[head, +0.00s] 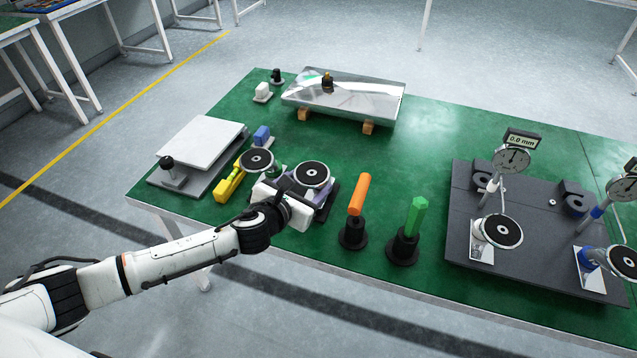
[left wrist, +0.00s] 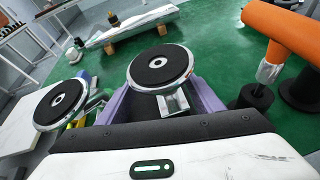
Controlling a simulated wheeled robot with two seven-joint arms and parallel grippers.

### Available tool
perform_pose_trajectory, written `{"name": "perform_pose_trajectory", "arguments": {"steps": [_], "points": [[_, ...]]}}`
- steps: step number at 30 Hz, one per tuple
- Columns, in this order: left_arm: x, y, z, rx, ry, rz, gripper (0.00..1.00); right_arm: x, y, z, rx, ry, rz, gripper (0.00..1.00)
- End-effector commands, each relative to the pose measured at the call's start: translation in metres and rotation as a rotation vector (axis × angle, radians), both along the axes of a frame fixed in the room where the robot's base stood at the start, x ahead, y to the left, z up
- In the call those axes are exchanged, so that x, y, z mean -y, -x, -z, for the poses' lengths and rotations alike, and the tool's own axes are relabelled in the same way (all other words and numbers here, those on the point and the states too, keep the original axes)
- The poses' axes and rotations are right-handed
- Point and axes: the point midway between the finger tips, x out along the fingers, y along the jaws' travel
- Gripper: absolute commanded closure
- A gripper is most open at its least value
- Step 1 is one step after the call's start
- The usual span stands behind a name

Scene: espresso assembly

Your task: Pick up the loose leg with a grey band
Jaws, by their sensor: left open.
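A loose leg with a black-padded round foot (head: 312,174) stands on the green table in front of my left gripper (head: 300,188). In the left wrist view its foot (left wrist: 160,68) tops a short metallic stem, with purple holder parts on both sides. A second loose leg (head: 256,160) is just left of it; it also shows in the left wrist view (left wrist: 61,105). I cannot make out a grey band on either. My left gripper is open and low beside the nearer leg; its fingertips are largely hidden.
An orange-handled tool (head: 358,195) and a green-handled tool (head: 416,217) stand upright to the right. A dark plate (head: 470,190) holds dial gauges. A yellow block (head: 230,184) and a white-topped stand (head: 200,145) are left. A silver panel (head: 365,95) lies behind.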

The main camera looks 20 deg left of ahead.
Motion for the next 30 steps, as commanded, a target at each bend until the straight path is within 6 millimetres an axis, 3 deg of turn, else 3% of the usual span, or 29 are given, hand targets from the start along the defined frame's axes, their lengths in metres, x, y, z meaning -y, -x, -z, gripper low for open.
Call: {"name": "perform_pose_trajectory", "arguments": {"steps": [6, 15, 26, 30], "points": [[0.005, -0.025, 0.011, 0.0, 0.002, -0.002, 0.4, -0.002, -0.003, 0.002, 0.008, 0.0, -0.004, 0.69], [0.005, -0.028, 0.012, -0.001, 0.002, 0.0, 0.4, -0.003, -0.008, -0.004, 0.021, -0.003, -0.006, 0.69], [0.005, -0.029, 0.011, 0.0, 0.001, -0.002, 1.0, -0.003, -0.006, 0.0, 0.013, -0.002, -0.005, 0.69], [0.004, -0.03, 0.008, 0.006, 0.001, -0.002, 1.0, -0.003, -0.005, 0.001, 0.01, -0.002, -0.006, 0.69]]}}
